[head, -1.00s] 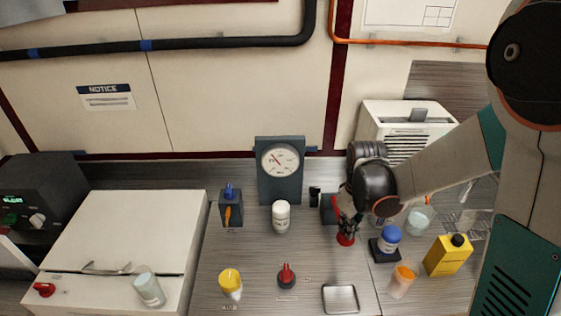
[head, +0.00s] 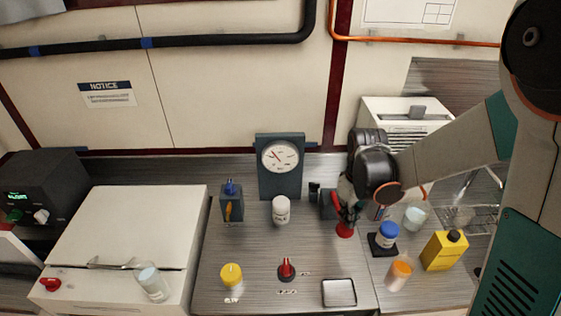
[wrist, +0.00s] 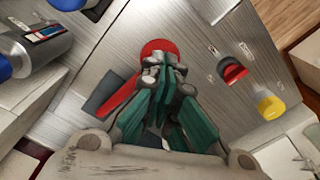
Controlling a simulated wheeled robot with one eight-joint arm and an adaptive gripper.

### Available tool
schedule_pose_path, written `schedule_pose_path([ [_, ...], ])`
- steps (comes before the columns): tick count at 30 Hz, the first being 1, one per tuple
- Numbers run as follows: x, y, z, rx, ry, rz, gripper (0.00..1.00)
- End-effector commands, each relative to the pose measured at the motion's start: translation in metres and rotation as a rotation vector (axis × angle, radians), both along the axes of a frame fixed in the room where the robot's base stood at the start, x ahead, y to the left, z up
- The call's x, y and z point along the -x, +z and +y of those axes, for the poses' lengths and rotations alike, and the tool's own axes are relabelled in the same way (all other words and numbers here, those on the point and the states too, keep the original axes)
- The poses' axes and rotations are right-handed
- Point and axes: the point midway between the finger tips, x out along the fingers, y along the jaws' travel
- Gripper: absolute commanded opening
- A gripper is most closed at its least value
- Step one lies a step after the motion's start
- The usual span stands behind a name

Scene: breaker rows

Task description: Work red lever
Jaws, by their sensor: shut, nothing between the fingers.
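The red lever (head: 336,202) sticks out from a small dark box (head: 326,209) on the counter, right of the gauge. In the wrist view the lever (wrist: 117,98) is a red bar running from the dark box (wrist: 97,104) toward the fingertips. My gripper (head: 347,213) is shut and empty just right of the lever. In the wrist view my shut fingers (wrist: 166,72) lie beside the bar and partly cover a round red object (wrist: 158,46). That red object also shows below the fingers in the head view (head: 345,231). I cannot tell whether the fingers touch the lever.
A white jar (head: 281,211) stands left of the lever. A blue-capped jar (head: 388,234), an orange-topped cup (head: 399,273) and a yellow bottle (head: 444,250) stand to the right. A red knob (head: 286,270), a yellow knob (head: 231,277) and a tray (head: 340,293) are in front.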

Motion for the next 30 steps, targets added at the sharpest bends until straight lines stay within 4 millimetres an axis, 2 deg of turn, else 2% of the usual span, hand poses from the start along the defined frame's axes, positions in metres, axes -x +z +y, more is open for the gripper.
schedule_pose_path([
  [10,0.0,-0.003,0.0,0.0,0.0,0.0,0.0],
  [30,0.0,-0.034,0.0,0.0,0.0,0.0,0.0],
])
